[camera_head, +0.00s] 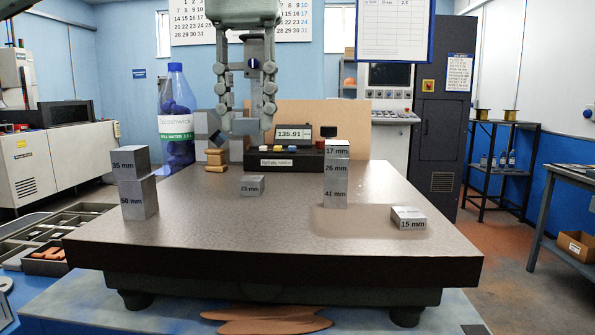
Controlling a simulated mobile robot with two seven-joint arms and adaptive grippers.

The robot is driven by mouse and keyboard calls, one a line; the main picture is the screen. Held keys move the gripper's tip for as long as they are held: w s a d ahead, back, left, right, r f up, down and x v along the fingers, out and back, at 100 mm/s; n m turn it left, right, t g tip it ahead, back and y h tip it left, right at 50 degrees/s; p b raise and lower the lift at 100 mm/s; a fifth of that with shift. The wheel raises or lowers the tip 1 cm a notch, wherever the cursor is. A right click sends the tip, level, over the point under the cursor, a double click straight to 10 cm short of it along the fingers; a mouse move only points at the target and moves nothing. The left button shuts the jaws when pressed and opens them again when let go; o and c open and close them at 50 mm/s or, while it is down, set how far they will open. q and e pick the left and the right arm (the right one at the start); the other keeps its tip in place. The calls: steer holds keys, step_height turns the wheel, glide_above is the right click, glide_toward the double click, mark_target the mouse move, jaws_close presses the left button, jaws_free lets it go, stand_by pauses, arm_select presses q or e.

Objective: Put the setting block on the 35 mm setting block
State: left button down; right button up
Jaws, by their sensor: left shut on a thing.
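The 35 mm setting block (130,163) sits on top of the 50 mm block (139,197) at the left of the granite plate, its top bare. My left gripper (245,127) hangs fingers-down from the top middle, above the back of the plate and to the right of that stack. It is shut on a small grey setting block (244,127) between its fingertips, held clear of the plate; no size marking on it can be read. My right gripper is not in view.
A 23 mm block (252,186) lies mid-plate. A stack of 17, 26 and 41 mm blocks (336,173) stands right of it, and a 15 mm block (409,218) lies front right. The front middle of the plate (250,220) is clear.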

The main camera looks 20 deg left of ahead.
arm_select(q)
glide_above(300, 192)
step_height(300, 192, down, 5)
steer(key=shift+f, duration=2.05)
steer(key=shift+f, duration=0.1)
steer(key=c, duration=1.2)
jaws_free()
steer(key=shift+o, duration=0.2)
